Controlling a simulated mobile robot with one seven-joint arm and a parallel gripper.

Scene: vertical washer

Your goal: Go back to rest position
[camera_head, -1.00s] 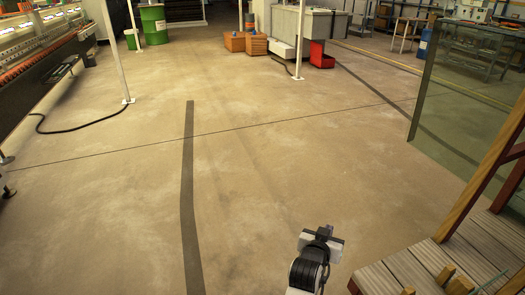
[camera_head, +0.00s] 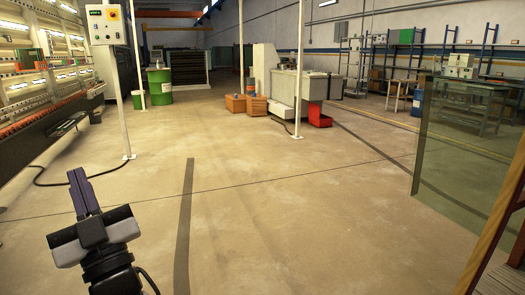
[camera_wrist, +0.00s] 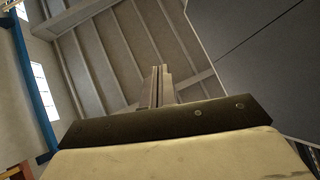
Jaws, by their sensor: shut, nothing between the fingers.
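My gripper (camera_head: 80,188) is at the lower left of the head view, raised in front of the floor, with its narrow dark fingers pointing up. The fingers are together with nothing between them. In the wrist view the closed fingers (camera_wrist: 160,85) stand upright at the middle, against the ceiling and upper walls of the hall. My gripper touches nothing in view.
A glass sheet (camera_head: 465,150) stands at the right beside a wooden frame (camera_head: 500,215). The washer line (camera_head: 45,105) runs along the left, with a control box (camera_head: 105,25) on a post. A green barrel (camera_head: 160,87) and red bin (camera_head: 319,117) stand farther back. The middle floor is clear.

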